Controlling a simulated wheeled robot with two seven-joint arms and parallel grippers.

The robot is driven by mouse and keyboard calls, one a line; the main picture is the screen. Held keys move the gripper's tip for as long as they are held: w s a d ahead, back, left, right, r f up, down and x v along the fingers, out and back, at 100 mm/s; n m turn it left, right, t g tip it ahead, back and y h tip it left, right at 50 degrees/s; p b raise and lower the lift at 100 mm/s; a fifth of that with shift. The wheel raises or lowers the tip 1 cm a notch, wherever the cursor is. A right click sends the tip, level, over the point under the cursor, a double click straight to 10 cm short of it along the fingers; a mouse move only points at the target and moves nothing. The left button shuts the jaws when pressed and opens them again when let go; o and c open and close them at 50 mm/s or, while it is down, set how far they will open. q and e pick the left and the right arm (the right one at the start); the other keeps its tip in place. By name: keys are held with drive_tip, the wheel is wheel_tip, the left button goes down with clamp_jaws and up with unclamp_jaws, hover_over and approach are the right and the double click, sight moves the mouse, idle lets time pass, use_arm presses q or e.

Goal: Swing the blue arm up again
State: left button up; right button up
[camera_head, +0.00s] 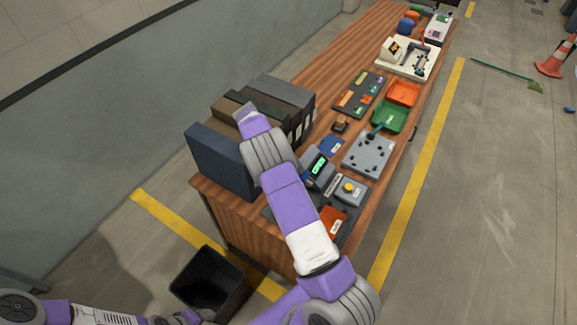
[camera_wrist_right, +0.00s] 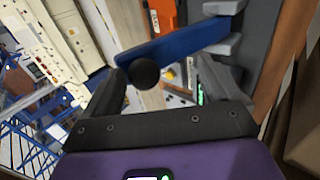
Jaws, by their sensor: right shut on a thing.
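In the right wrist view, the blue arm (camera_wrist_right: 190,42) runs from grey bracket-like parts at the upper right to a round black knob (camera_wrist_right: 145,74) at its lower left end. My right gripper (camera_wrist_right: 160,76) is shut with the knob between its fingers. The exact contact at the fingertips is hard to see. In the head view my right arm reaches over the near end of the table; the right gripper and the blue arm are hidden there. My left gripper is not in view.
Dark binders (camera_head: 275,98) stand at the table's left side. A grey display box (camera_head: 318,168), a yellow-button box (camera_head: 349,190) and a grey plate with a teal lever (camera_head: 370,155) lie close to my right arm. A black bin (camera_head: 207,280) stands on the floor.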

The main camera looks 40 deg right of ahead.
drive_tip(key=shift+a+f, duration=0.35)
drive_tip(key=shift+c, duration=0.4)
drive_tip(key=shift+w, duration=0.1)
drive_tip(key=v, duration=0.7)
drive_tip(key=shift+d+r, duration=0.3)
drive_tip(key=shift+r, duration=0.35)
drive_tip(key=shift+r, duration=0.1)
